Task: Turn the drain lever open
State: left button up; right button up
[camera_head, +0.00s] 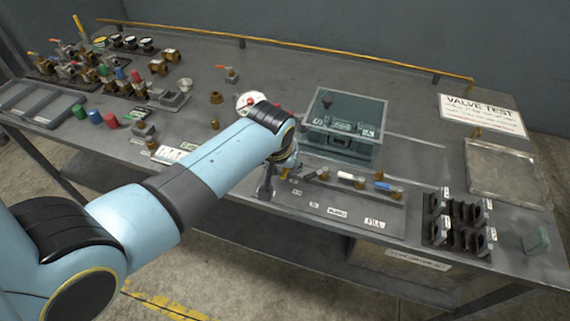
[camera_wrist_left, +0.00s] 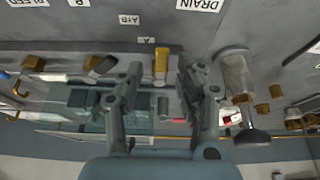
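A white DRAIN label (camera_wrist_left: 200,4) shows at the top of the left wrist view. Near it, to the right, a grey handle (camera_wrist_left: 235,72) stands by brass fittings; it looks like the drain lever, but I cannot be sure. My left gripper (camera_wrist_left: 160,82) has its fingers apart, with a yellow-brass part (camera_wrist_left: 161,64) seen between them; I see no contact. The grey handle is outside the fingers, to their right. In the head view my left gripper (camera_head: 270,180) is over the valve panel (camera_head: 345,217), and my arm hides the panel's left end. My right gripper is not seen.
A teal-edged glass tank (camera_head: 343,130) stands behind the panel. White-handled (camera_head: 350,178) and blue-handled (camera_head: 383,186) valves are to the right of the gripper. A black slotted rack (camera_head: 458,225) stands farther right. Bare bench lies behind the tank.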

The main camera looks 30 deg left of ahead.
pick_arm(q)
jog(key=v, duration=1.2)
